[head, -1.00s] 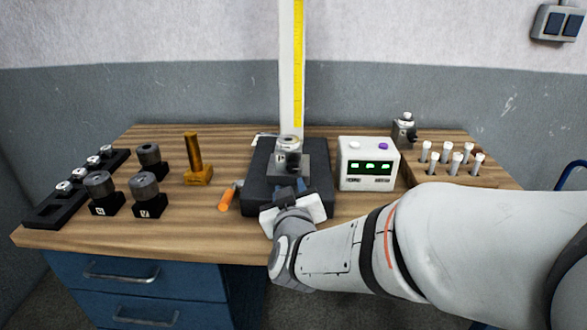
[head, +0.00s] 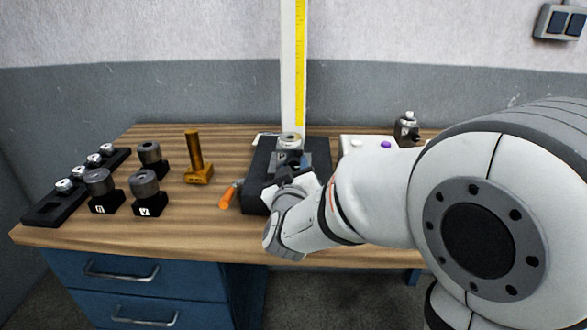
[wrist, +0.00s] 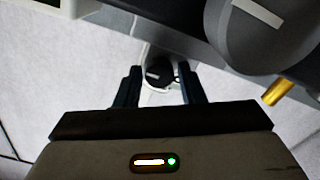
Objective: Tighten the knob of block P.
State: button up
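A block with a silver ring on top (head: 290,139) stands on the dark plate (head: 256,176) at the middle of the bench. Its label is too small to read surely, so I cannot confirm that it is block P. My gripper (head: 291,177) is just in front of it in the head view and hides its lower part. In the wrist view my gripper (wrist: 158,88) is open, with its two dark fingers apart. A small dark round knob with a white line (wrist: 158,73) shows between and beyond the fingertips, with gaps on both sides.
A large dark round part with a white mark (wrist: 262,32) is close at the upper right in the wrist view. Left are lettered blocks (head: 145,196), a black rack (head: 60,200) and a brass stand (head: 196,170). An orange-handled tool (head: 228,197) lies beside the plate.

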jog(key=shift+c, duration=0.3)
jog(key=c, duration=0.7)
jog(key=shift+o, duration=0.2)
jog(key=shift+f+b, duration=0.1)
jog(key=shift+b, duration=0.25)
jog(key=shift+f+m+b, duration=0.15)
jog(key=shift+m+b, duration=0.8)
jog(key=shift+m, duration=0.05)
jog(key=m+b, duration=0.8)
jog(key=m, duration=0.1)
jog(key=shift+m, duration=0.4)
